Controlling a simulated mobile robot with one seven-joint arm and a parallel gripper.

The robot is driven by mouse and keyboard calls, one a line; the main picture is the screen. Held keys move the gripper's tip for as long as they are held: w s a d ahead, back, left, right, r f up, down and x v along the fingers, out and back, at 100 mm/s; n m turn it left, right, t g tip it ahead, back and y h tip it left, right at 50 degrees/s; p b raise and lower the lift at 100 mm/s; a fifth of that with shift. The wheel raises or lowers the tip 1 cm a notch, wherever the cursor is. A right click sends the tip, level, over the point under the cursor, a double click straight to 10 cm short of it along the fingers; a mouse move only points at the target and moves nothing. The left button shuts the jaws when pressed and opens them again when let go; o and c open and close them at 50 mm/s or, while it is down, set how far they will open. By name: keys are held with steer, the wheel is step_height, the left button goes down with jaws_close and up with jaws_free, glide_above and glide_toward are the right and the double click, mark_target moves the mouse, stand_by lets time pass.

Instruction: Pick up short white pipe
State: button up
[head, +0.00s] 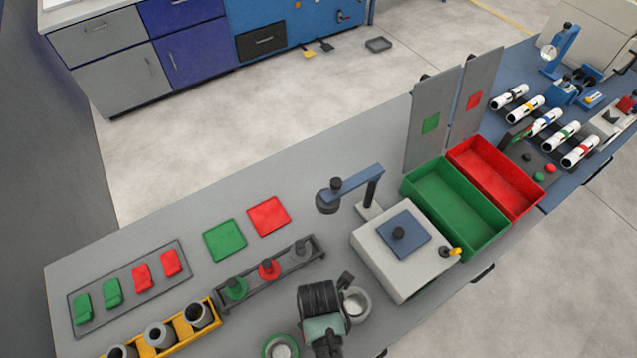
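Several white cylinders with dark ends and coloured bands lie in a slanted row on the blue bench at the right: a black-banded one (510,97), a yellow-banded one (525,108), a blue-banded one (546,122), a green-banded one (562,135) and a red-banded one (580,150). They look alike in length, and none stands out as a short plain white pipe.
The grey bench holds green (411,191) and red (452,149) bins, a light box (373,250) with a lamp arm (352,182), and a yellow rack (183,337) of grey cups. Bare bench lies at the back middle.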

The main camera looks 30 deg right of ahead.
jaws_close()
stand_by(0.3)
